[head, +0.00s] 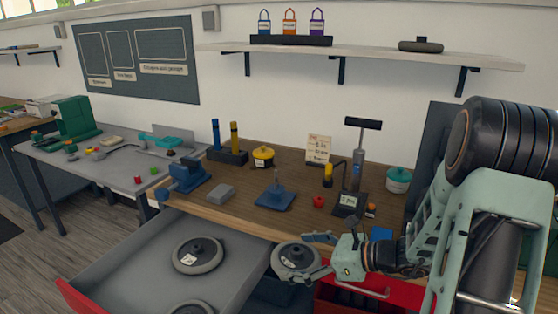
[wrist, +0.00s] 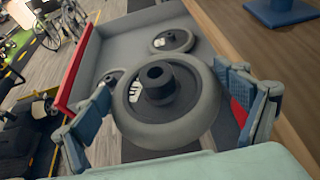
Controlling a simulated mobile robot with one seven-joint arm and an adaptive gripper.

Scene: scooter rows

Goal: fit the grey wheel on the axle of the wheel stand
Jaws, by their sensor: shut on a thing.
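My gripper (head: 320,256) is shut on a grey wheel (head: 294,263) with a dark hub, at the right side of the open drawer. In the wrist view the held grey wheel (wrist: 170,105) lies between the two blue-padded fingers (wrist: 168,112), its hub facing the camera. The blue wheel stand (head: 273,199) with its thin upright axle stands on the wooden bench, behind and left of the held wheel. In the wrist view only part of the stand's blue base (wrist: 272,12) shows at the top right.
The open grey drawer (head: 135,265) holds two more grey wheels, one (head: 198,255) near its middle and one (head: 192,307) at its front. A blue vise (head: 187,177), a grey block (head: 221,193), a red object (head: 319,202) and a pump (head: 354,170) stand around the stand.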

